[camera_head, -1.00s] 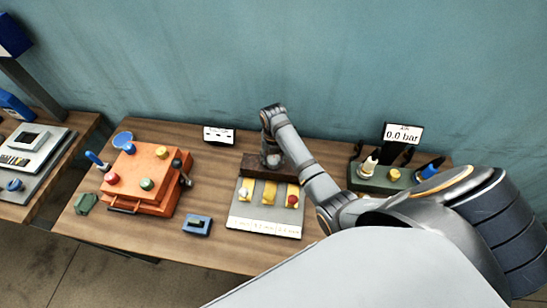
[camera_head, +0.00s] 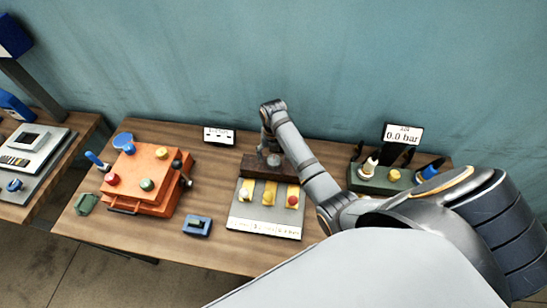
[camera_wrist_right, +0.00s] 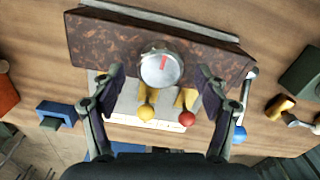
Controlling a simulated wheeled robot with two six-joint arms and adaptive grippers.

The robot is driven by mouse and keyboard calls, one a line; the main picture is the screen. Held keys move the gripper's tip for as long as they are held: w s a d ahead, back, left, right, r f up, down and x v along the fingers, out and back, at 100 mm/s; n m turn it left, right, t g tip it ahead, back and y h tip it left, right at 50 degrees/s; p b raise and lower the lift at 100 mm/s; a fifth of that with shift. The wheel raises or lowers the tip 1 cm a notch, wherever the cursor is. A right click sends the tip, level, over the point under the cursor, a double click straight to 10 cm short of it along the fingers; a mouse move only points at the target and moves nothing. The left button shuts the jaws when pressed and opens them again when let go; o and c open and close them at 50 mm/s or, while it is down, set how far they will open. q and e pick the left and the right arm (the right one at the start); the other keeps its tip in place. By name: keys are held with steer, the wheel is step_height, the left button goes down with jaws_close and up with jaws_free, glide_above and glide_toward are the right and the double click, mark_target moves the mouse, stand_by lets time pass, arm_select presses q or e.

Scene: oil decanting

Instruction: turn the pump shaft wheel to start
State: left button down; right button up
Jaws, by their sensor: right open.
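A round silver wheel with a red mark (camera_wrist_right: 162,66) sits on the face of a brown mottled block (camera_wrist_right: 100,42) in the right wrist view. In the head view the brown block (camera_head: 252,164) stands at the back of the table's middle, behind a grey panel (camera_head: 262,221). My right gripper (camera_wrist_right: 161,74) is open, with one finger on each side of the wheel and clear gaps between. In the head view my right gripper (camera_head: 271,148) points down at the block, and the wheel is partly hidden by it. My left gripper is not in view.
The grey panel carries white, yellow and red knobs on yellow plates. An orange box (camera_head: 150,170) with coloured knobs stands left. A small blue box (camera_head: 197,226) lies between. A green base with bottles (camera_head: 365,182) and a display reading 0.0 bar (camera_head: 403,134) stand right.

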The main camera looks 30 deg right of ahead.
mark_target(273, 159)
step_height(273, 159, up, 10)
steer(key=shift+r, duration=0.15)
stand_by(0.5)
